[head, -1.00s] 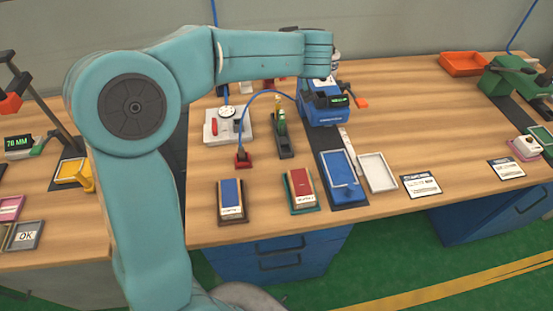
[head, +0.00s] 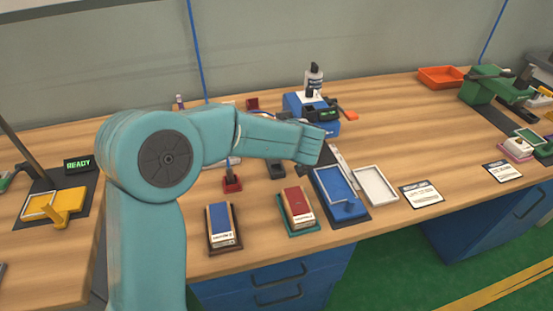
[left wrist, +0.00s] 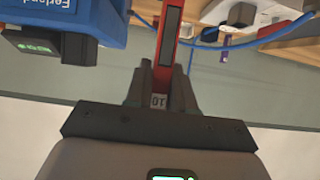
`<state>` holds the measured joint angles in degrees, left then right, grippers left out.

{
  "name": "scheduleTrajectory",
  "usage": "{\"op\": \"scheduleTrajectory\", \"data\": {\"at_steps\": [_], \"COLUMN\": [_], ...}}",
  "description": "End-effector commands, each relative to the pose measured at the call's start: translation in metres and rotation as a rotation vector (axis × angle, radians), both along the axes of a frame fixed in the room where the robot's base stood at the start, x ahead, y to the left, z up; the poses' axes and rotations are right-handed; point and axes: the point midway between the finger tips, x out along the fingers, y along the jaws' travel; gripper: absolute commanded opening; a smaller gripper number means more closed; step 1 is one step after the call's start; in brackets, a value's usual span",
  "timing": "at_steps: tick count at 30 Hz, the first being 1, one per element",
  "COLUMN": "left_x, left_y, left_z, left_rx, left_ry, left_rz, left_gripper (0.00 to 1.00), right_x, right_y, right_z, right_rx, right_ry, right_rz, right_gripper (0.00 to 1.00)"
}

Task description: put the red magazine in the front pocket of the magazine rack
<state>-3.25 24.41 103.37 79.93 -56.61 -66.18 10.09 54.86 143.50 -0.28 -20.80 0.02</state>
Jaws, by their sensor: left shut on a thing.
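My left gripper (left wrist: 164,84) shows in the left wrist view, its fingers shut on a slim red piece (left wrist: 158,48) with a dark strip and a pale tag reading "10". I cannot tell whether this is the red magazine. In the head view my left arm's forearm hides the gripper and the piece. A red-topped block (head: 297,202) lies in a dark green tray on the bench, beside a blue-topped block (head: 220,222) in a brown tray. I cannot make out a magazine rack. My right gripper is not in view.
A blue machine (head: 300,104) with a bottle (head: 314,78) stands at the back of the bench; a blue machine (left wrist: 62,18) also shows in the left wrist view. A blue tray (head: 338,186) and white tray (head: 375,185) lie mid-bench. Bare wood (head: 410,130) is clear farther right.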

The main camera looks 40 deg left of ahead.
Motion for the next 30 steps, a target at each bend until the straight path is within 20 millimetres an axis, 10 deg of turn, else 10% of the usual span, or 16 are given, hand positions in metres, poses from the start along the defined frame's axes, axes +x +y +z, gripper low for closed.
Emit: {"op": "scheduleTrajectory", "data": {"at_steps": [15, 29, 30], "left_x": [-0.003, -0.003, -0.003], "left_y": [0.002, 0.002, 0.002], "left_z": [-0.080, -0.088, -0.088], "left_rx": [0.001, 0.001, 0.001], "left_ry": [0.001, -0.002, -0.002], "left_rz": [0.000, 0.001, 0.002], "left_gripper": [0.00, 0.00, 0.33], "right_x": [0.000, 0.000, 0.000], "right_y": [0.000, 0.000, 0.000], "right_z": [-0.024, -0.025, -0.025], "right_rx": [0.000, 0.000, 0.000], "right_ry": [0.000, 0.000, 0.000], "right_rz": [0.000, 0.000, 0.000], "right_gripper": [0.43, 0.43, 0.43]}}
